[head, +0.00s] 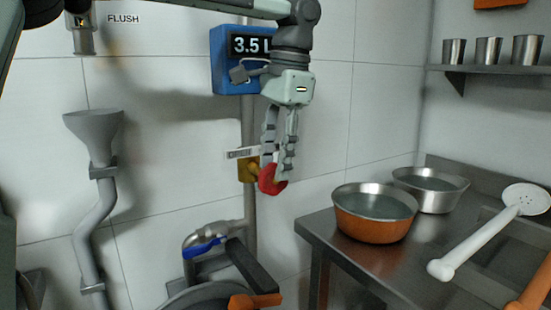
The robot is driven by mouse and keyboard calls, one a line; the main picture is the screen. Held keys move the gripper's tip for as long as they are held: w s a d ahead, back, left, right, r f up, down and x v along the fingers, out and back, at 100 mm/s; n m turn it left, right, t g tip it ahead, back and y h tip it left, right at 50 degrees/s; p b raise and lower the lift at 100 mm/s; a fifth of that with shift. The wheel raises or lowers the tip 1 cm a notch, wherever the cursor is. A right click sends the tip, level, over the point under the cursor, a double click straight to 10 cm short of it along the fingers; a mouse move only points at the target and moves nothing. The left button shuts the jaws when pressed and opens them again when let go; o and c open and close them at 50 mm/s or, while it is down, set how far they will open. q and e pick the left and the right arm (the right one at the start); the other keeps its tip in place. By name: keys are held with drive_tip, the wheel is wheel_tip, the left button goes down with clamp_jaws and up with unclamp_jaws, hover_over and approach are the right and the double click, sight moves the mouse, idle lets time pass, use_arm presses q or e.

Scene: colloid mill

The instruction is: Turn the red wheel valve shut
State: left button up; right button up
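The red wheel valve (273,181) sits in front of a brass valve body (248,170) on a vertical grey pipe (249,125) by the wall. My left gripper (277,168) points down at it from above. Its two fingers are drawn fairly close together, with their tips on the upper part of the red wheel. They appear shut on it and hide part of its rim. A small pale label plate (241,153) is beside the valve, its text too small to read. My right gripper is out of view.
A blue display (230,80) reading "3.5 L" hangs above. Below are a blue lever (204,248) and an orange handle (254,301). A funnel pipe (94,130) is at left. The steel table (335,247) at right holds two bowls (375,222) (430,197) and a white ladle-like tool (487,234).

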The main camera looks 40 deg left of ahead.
use_arm(q)
wheel_tip(320, 180, up, 12)
drive_tip(key=d, duration=0.1)
drive_tip(key=shift+w+d, duration=0.2)
drive_tip(key=shift+d, duration=0.15)
drive_tip(key=shift+f, duration=0.15)
